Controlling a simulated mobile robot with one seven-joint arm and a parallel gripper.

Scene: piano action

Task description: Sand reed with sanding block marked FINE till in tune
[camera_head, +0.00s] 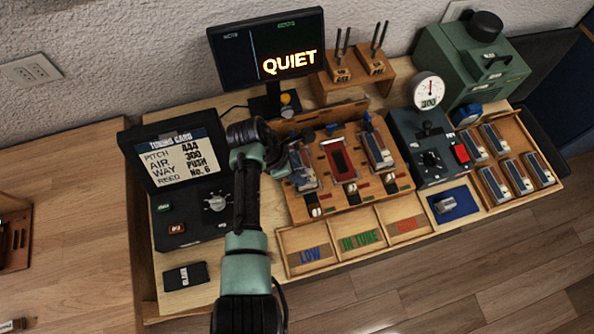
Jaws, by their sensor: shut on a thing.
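My gripper (285,165) is at the left station of the wooden reed bench (350,217). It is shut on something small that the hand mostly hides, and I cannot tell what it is. A reed plate (305,181) shows just right of the fingers; contact is unclear. The middle station has a red-framed dark slot (338,157), and the right station holds another reed plate (376,150). A small block lies on a blue pad (462,209) at the right. A dark block (185,276) with an unreadable label lies front left. I cannot read FINE anywhere.
The monitor (268,50) reads QUIET. The tuning card (178,160) lists pitch 444, air 300, way push, reed No. 6.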

